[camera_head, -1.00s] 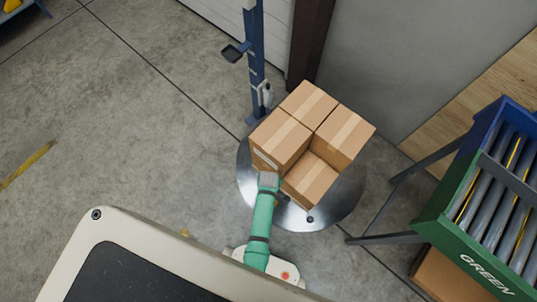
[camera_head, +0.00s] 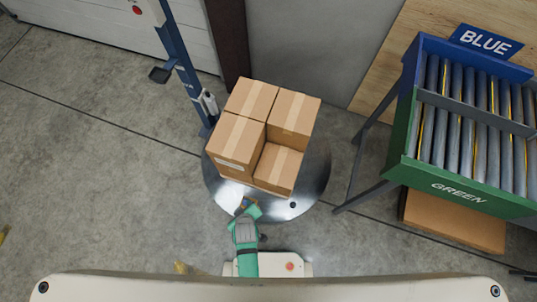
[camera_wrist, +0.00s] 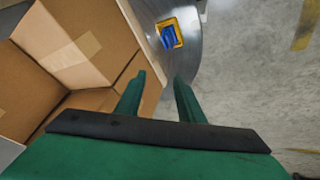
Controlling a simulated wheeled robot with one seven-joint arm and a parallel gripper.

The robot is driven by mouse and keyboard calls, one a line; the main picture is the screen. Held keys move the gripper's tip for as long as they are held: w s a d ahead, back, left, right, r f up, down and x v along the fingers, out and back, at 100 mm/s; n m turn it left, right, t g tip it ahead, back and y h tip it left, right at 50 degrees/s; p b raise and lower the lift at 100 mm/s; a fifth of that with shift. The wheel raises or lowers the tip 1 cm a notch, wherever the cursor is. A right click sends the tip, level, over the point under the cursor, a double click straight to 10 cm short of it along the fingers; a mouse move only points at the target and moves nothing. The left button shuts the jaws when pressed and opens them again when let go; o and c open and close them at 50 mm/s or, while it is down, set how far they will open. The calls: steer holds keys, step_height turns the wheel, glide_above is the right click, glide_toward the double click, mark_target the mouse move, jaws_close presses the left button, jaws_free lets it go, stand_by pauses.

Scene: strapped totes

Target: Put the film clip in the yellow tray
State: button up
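The yellow tray (camera_wrist: 178,40) lies on the round metal platform, past my fingertips in the wrist view. A small blue piece (camera_wrist: 168,36) shows inside its rim; it looks like the film clip, but it is too small to be sure. My gripper (camera_wrist: 160,80) has its two green fingers apart, with nothing between them. The tray and blue piece are beyond the fingers and not touched. In the head view my gripper (camera_head: 248,210) is over the platform's front edge, and a tiny yellow patch shows beside its tip.
Several taped cardboard boxes (camera_head: 262,130) are stacked on the round metal platform (camera_head: 312,190), close to my gripper's left in the wrist view. A blue post (camera_head: 182,70) stands behind. A green and blue roller rack (camera_head: 440,172) is at the right. Open floor lies to the left.

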steer(key=s+d+r+m+t, duration=0.2)
steer(key=d+r+t, duration=0.1)
steer(key=r, duration=0.9)
steer(key=s+d+r+m+t+h, duration=0.1)
steer(key=s+d+r+m+t, duration=0.2)
steer(key=r, duration=0.9)
steer(key=s+d+r+m+t, duration=0.2)
steer(key=d+r+m+t, duration=0.1)
steer(key=r, duration=0.9)
steer(key=shift+s+d+t, duration=0.35)
steer(key=shift+d+t, duration=0.05)
steer(key=shift+d, duration=0.2)
steer(key=shift+c, duration=0.5)
